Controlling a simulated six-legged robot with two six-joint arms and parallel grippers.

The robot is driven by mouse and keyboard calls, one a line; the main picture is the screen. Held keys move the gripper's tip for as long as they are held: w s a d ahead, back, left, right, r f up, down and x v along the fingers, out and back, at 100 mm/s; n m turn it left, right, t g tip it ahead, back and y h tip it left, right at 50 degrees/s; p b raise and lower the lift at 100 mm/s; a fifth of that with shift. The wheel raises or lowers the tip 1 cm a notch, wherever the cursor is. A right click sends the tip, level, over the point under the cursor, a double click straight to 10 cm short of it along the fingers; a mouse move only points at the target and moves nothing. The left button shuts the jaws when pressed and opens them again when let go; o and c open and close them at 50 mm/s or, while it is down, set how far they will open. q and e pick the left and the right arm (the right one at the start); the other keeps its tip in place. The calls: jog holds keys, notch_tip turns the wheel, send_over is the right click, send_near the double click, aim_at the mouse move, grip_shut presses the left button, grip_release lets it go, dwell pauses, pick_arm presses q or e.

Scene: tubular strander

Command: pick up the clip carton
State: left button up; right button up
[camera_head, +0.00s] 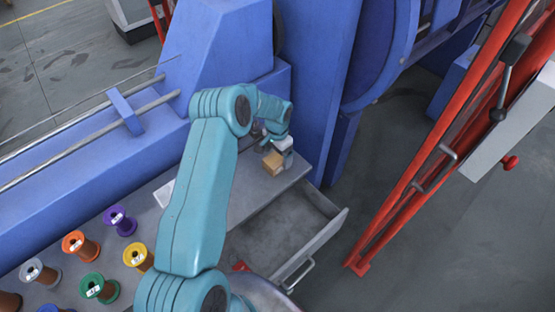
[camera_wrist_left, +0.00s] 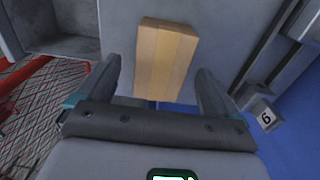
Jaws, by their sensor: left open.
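The clip carton is a small tan cardboard box with a lighter tape band. In the head view the carton (camera_head: 272,162) sits on the grey bench top near its right end, above the open drawer. In the wrist view the carton (camera_wrist_left: 167,58) lies ahead of my left gripper (camera_wrist_left: 158,72), its near end framed between the two spread fingers, with a gap on each side. In the head view my left gripper (camera_head: 270,142) is close by the carton, partly hidden by its own arm. It is open and holds nothing. My right gripper is not in view.
An open drawer (camera_head: 270,235) juts out below the bench, with a red item (camera_head: 240,266) in it. A grey block marked 6 (camera_wrist_left: 262,108) stands right of the fingers. Several coloured spools (camera_head: 120,222) stand at left. Blue machine housing (camera_head: 315,80) rises behind.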

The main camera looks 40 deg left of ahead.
pick_arm(q)
notch_tip(320, 180, down, 2)
jog(key=shift+a+f, duration=0.1)
jog(key=shift+f, duration=0.15)
jog(key=shift+r, duration=0.1)
jog(key=c, duration=1.2)
jog(key=shift+c, duration=0.2)
